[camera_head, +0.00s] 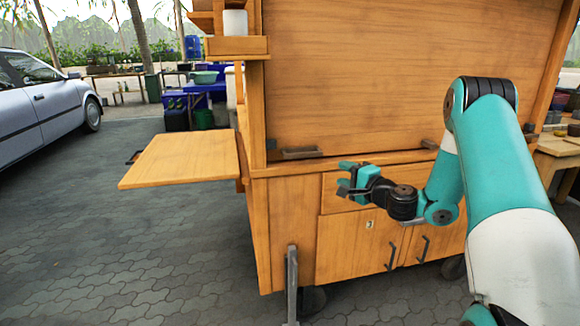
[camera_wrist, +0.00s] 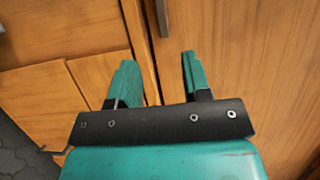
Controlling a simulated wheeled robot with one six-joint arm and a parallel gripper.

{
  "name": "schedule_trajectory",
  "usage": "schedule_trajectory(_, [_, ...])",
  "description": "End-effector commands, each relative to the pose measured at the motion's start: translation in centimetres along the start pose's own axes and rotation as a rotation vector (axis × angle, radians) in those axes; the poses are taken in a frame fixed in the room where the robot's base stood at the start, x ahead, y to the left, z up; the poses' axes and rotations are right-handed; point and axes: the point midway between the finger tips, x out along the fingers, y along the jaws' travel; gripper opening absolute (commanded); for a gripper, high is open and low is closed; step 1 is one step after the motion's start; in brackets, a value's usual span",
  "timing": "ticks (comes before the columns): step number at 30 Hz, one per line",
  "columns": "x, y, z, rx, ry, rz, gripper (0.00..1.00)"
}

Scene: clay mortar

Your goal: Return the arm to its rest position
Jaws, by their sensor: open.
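My gripper (camera_head: 346,178) is at the front of a wooden cart (camera_head: 400,80), level with its drawer front. Its two teal fingers are apart with nothing between them. In the wrist view, the open gripper (camera_wrist: 158,82) shows over the wooden panels and door fronts, and a dark door handle (camera_wrist: 162,18) is beyond the fingertips. My arm is bent and reaches in from the right of the head view. I cannot tell whether the gripper touches the cart.
A wooden side shelf (camera_head: 185,158) sticks out from the cart's left. Door handles (camera_head: 391,257) project below my gripper. A silver car (camera_head: 45,105) stands at the far left. A table (camera_head: 560,147) with items is at the right. The paving (camera_head: 140,250) at left is clear.

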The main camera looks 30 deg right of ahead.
Motion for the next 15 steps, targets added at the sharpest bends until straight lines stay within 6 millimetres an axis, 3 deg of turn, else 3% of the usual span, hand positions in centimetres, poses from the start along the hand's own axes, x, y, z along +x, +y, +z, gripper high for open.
schedule_trajectory(5, [0.1,-0.1,0.3,-0.005,-0.008,0.001,0.44])
schedule_trajectory(8, [0.7,-0.9,2.4,-0.043,-0.071,0.014,0.44])
schedule_trajectory(11, [1.6,-2.7,7.4,-0.136,-0.220,0.046,0.44])
schedule_trajectory(15, [0.9,-5.2,18.1,-0.348,-0.536,0.122,0.44])
